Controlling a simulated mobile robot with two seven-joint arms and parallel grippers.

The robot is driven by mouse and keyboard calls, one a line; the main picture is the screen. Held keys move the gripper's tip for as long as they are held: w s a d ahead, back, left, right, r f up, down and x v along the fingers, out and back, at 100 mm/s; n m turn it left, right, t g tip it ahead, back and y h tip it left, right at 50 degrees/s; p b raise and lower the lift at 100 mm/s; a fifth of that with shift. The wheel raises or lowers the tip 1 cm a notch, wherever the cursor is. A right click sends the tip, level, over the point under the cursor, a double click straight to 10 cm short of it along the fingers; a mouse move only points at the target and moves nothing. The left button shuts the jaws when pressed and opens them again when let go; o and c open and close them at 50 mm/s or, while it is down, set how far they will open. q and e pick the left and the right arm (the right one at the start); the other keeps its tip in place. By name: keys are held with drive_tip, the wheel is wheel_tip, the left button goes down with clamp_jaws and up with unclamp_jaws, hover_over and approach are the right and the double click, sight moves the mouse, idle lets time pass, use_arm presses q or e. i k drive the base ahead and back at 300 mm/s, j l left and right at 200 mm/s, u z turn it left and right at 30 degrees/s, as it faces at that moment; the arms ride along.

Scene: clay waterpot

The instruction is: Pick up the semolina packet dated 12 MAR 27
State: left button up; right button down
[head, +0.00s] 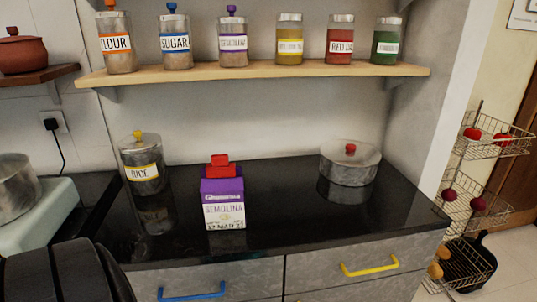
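A purple and white semolina packet (223,204) stands upright on the black counter (290,215), front face toward me. A red clip (220,167) sits at its top. A date with "MAR" is printed low on its front; the digits are too small to read with certainty. A jar labelled semolina (233,44) with a purple knob stands on the shelf above. Neither my left nor my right gripper shows in the head view. A dark rounded part of mine fills the lower left corner.
A rice jar (142,165) stands left of the packet and a lidded pot (350,162) to the right. The wooden shelf (255,72) with several jars overhangs the counter. The counter between packet and pot is clear. A wire rack (480,205) stands at right.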

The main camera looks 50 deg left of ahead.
sight(223, 199)
drive_tip(key=j+u, duration=0.1)
drive_tip(key=u, duration=1.75)
